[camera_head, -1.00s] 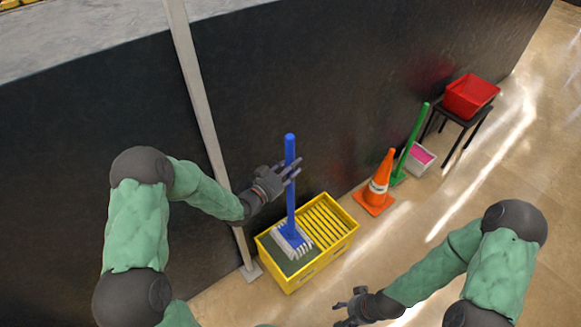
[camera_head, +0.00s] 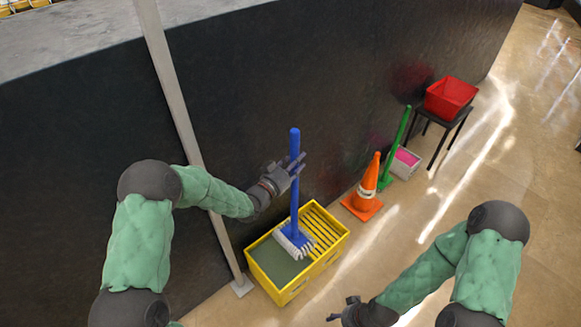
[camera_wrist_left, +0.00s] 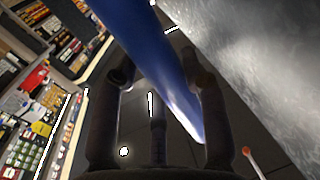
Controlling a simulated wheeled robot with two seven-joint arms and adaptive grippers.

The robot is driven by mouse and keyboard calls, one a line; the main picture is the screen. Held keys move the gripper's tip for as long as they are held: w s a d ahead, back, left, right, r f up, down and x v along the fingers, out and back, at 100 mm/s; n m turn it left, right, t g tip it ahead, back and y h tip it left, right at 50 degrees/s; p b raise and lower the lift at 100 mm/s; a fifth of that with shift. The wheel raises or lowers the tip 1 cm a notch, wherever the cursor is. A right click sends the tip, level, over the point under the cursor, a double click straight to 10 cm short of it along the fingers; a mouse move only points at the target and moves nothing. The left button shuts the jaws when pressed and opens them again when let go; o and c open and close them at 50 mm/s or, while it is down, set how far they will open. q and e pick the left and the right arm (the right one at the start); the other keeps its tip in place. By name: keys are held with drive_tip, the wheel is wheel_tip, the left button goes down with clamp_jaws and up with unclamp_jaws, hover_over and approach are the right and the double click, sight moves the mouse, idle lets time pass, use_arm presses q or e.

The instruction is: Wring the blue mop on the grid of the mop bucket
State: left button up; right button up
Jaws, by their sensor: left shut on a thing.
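The blue mop (camera_head: 295,205) stands nearly upright, its white-fringed head (camera_head: 294,243) over the yellow mop bucket (camera_head: 283,292). The head is at the boundary between the green-grey water side and the yellow slatted grid (camera_head: 324,226), its right part overlapping the grid. I cannot tell whether it touches the grid. My left gripper (camera_head: 293,170) is shut on the upper part of the blue handle. In the left wrist view the blue handle (camera_wrist_left: 165,60) runs between the fingers. My right gripper (camera_head: 342,309) is low at the bottom, away from the bucket; its finger state is unclear.
An orange cone (camera_head: 367,190) stands right of the bucket, with a green-handled tool (camera_head: 398,140) and a white box with pink content (camera_head: 404,163) beyond. A red bin (camera_head: 450,97) sits on a dark stool. A dark wall is behind; a grey post (camera_head: 180,100) stands left of the bucket.

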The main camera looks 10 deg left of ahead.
use_arm(q)
drive_tip(key=s+d+b+x, duration=0.1)
drive_tip(key=d+b+x, duration=0.1)
drive_tip(key=x, duration=1.1)
drive_tip(key=shift+w+d+r+b, duration=0.2)
drive_tip(key=shift+d+b, duration=0.15)
drive_tip(key=shift+b, duration=0.1)
drive_tip(key=shift+f, duration=0.1)
idle(0.6)
wheel_tip(320, 180, down, 9)
drive_tip(key=shift+r, duration=0.2)
idle(1.0)
drive_tip(key=shift+f, duration=0.45)
idle(0.9)
